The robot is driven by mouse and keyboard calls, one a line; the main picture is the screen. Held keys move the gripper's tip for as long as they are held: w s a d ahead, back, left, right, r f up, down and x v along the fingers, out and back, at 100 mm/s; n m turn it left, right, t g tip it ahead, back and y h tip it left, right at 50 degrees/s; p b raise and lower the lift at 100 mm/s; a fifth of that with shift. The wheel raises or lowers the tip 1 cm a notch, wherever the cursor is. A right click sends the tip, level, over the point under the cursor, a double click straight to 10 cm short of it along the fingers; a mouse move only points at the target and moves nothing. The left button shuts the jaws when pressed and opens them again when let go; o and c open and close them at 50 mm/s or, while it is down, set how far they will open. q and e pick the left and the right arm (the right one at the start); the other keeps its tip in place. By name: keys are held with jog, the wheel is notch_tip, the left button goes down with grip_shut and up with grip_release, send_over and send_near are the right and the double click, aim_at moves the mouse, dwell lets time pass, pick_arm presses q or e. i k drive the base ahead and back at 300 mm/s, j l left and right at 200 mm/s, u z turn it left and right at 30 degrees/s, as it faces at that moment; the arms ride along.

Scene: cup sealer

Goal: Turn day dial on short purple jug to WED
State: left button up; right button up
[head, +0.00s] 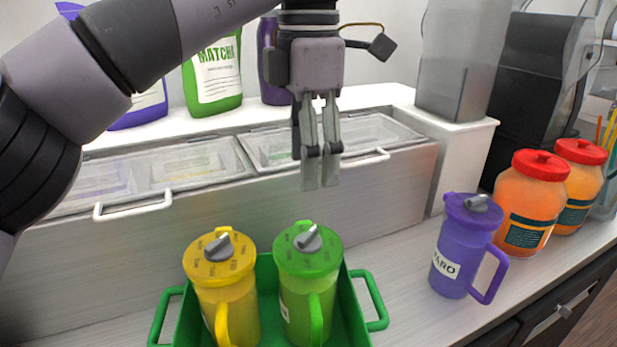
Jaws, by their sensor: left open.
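The short purple jug (462,250) stands upright on the counter right of the green tray, with a white label partly reading "ARO" and its handle toward the right. Its lid carries a grey day dial (478,203); the day it points to is too small to read. My left gripper (320,184) hangs fingers down above the counter, up and left of the purple jug and well apart from it. Its fingers are close together but hold nothing. My right gripper is not in view.
A green tray (376,300) holds a yellow jug (228,290) and a green jug (308,275), both with lid dials. Orange jars with red lids (530,205) stand close right of the purple jug. A steel bin with clear lids (250,185) runs behind. Counter between tray and purple jug is clear.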

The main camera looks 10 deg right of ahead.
aim_at(477, 204)
jog(key=k, duration=1.5)
